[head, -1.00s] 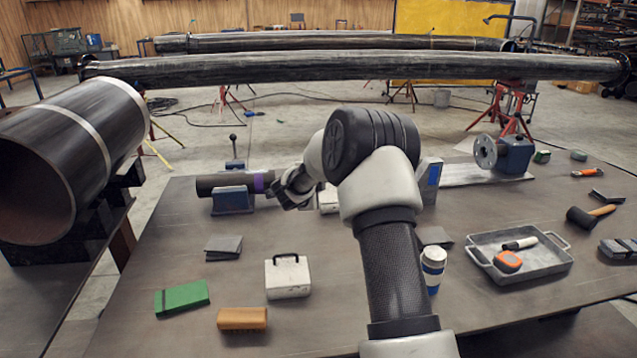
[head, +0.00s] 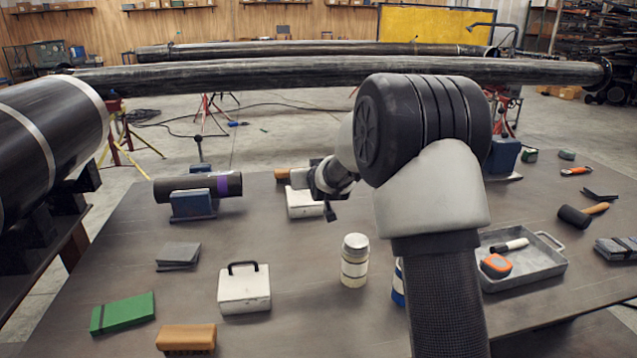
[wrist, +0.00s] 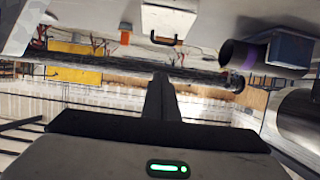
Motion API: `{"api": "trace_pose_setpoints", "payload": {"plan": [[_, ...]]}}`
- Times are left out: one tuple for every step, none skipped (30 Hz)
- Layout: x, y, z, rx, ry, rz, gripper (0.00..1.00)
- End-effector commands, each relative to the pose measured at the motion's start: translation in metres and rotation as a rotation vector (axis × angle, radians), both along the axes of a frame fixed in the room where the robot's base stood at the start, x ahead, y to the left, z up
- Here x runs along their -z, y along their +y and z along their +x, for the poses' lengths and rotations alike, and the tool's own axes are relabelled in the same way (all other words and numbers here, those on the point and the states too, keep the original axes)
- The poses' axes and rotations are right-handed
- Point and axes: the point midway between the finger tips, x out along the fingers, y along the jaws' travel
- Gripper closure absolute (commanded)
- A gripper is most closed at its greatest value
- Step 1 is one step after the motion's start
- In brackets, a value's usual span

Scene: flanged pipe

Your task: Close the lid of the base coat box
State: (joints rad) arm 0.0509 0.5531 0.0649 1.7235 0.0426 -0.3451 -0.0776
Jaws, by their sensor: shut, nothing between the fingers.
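Two white boxes are in the head view, and no label is readable to tell which is the base coat box. The far white box (head: 304,204) stands mid-table, partly hidden by my gripper (head: 330,205). A white box with a black handle shows at the top of the wrist view (wrist: 168,22). The near white box (head: 244,291) with a black handle stands front left and looks shut. Whether the far box's lid is open cannot be told. My gripper's dark fingers (wrist: 158,100) are shut and empty, just right of the far box in the head view.
A pipe with a purple band (head: 225,184) rests on a blue support left of the far box. A white-lidded jar (head: 354,262), a green box (head: 122,313), a brown brush-like block (head: 186,338) and a grey tray (head: 540,267) stand nearer. Bare table lies between them.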

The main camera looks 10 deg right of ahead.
Motion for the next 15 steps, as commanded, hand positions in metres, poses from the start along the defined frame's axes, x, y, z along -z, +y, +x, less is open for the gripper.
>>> {"api": "trace_pose_setpoints", "payload": {"plan": [[0.004,0.000,0.005,0.000,0.002,0.001,1.00],[0.005,0.000,0.009,0.001,0.002,0.002,1.00],[0.008,0.000,0.015,0.001,0.002,0.003,1.00],[0.010,0.000,0.021,0.002,0.002,0.002,1.00],[0.012,0.000,0.027,0.002,0.001,0.003,1.00],[0.015,0.000,0.035,0.003,0.001,0.004,1.00],[0.018,0.000,0.041,0.003,0.002,0.004,1.00],[0.020,0.000,0.047,0.003,0.002,0.004,1.00],[0.023,-0.001,0.056,0.003,0.001,0.004,1.00],[0.026,0.000,0.062,0.003,0.001,0.004,1.00],[0.028,0.000,0.068,0.003,0.001,0.004,1.00],[0.030,-0.001,0.076,0.003,0.000,0.004,1.00],[0.033,-0.001,0.081,0.003,0.001,0.004,1.00],[0.035,-0.001,0.087,0.003,0.001,0.004,1.00],[0.039,-0.001,0.092,0.004,0.001,0.004,1.00]]}}
